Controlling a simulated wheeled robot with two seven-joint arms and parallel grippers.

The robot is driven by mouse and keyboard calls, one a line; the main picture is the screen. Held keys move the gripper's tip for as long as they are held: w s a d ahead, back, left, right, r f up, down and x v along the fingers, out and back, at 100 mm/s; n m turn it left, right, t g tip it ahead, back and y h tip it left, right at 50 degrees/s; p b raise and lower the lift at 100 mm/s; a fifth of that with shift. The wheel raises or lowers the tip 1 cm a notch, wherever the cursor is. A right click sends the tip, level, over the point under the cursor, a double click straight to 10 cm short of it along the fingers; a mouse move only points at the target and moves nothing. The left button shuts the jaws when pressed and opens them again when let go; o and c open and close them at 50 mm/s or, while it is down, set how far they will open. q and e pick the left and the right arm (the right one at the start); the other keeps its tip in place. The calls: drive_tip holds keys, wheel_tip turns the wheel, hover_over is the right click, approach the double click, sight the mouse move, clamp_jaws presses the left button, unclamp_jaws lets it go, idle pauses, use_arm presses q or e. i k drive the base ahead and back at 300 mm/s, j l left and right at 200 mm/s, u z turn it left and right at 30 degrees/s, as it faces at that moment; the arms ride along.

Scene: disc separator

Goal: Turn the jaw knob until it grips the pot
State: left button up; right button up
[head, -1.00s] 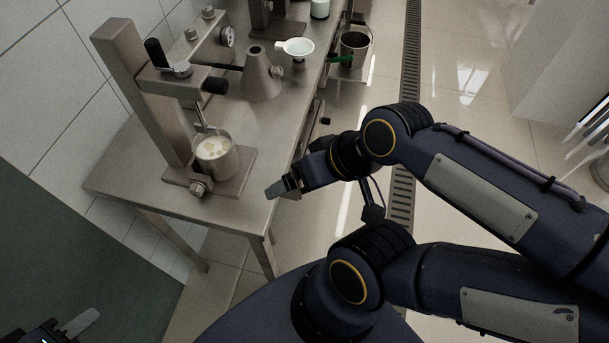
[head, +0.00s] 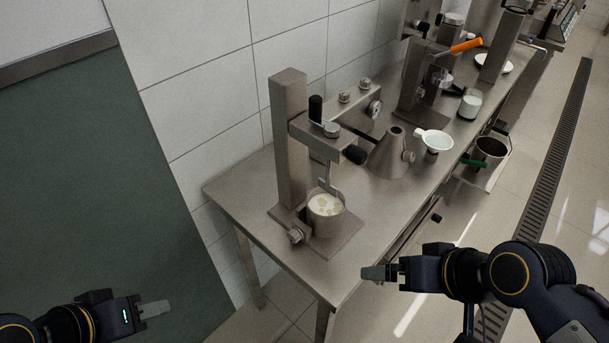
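The metal pot (head: 328,222), with pale liquid and froth in it, stands upright on the base plate of the nearest stand. The jaw knob (head: 296,236) appears to be the small metal knob low at the front left of that base, beside the pot. The jaw faces against the pot are too small to make out. My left gripper (head: 153,309) is at the lower left, well away from the knob and off the table. My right gripper (head: 377,272) is just off the table's front right edge, apart from the pot. Neither gripper shows a clear finger gap.
The stand's column (head: 289,140) and arm with a black-handled lever (head: 316,108) rise over the pot. A metal cone (head: 388,156), a white strainer (head: 433,142) and other stands fill the table (head: 250,190) behind.

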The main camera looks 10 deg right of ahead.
sight(295, 234)
drive_tip(key=z, duration=0.75)
drive_tip(key=j+z, duration=0.3)
drive_tip(key=z, duration=0.2)
drive_tip(key=j+z, duration=0.3)
drive_tip(key=z, duration=0.15)
drive_tip(key=j+z, duration=0.3)
drive_tip(key=z, duration=0.2)
drive_tip(key=k+l, duration=0.05)
